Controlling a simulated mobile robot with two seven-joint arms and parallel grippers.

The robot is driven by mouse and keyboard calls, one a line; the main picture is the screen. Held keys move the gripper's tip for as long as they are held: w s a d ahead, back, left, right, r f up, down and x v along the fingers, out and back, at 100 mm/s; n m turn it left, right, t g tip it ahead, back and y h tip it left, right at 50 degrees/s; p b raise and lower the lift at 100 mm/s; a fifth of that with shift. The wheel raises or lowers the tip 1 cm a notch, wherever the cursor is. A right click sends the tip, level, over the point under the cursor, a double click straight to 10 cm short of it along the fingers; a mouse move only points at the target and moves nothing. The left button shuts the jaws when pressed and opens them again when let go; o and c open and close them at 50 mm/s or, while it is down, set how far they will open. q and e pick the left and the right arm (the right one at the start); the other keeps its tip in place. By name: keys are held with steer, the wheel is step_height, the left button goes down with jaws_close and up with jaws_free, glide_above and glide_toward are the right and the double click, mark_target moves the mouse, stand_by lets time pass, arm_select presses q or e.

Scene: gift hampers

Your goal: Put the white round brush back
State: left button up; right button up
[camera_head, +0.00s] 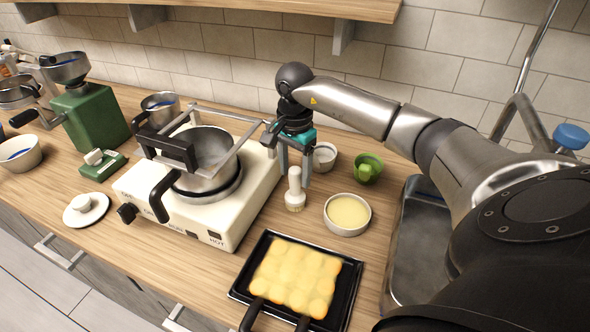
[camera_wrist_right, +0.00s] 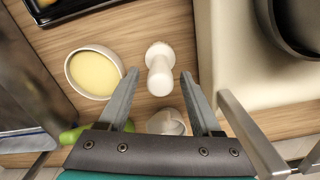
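The white round brush (camera_head: 295,190) stands upright on the wooden counter, handle up, between the stove and a bowl of yellow liquid. In the right wrist view the brush (camera_wrist_right: 159,70) lies ahead of the gap between my fingers. My right gripper (camera_head: 296,172) is just behind and above the brush in the head view, pointing down. In the right wrist view my right gripper (camera_wrist_right: 159,78) is open, with a finger on each side of the brush handle, and no contact shows. My left gripper is not in view.
The white stove (camera_head: 215,225) with a pot and metal frame is close on the left. The bowl of yellow liquid (camera_head: 348,214), a white cup (camera_head: 325,156) and a green cup (camera_head: 367,168) stand right. A black tray (camera_head: 342,306) holds yellow-topped buns in front.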

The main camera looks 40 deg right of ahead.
steer(key=shift+r, duration=0.1)
step_height(320, 180, up, 12)
steer(key=shift+p, duration=0.35)
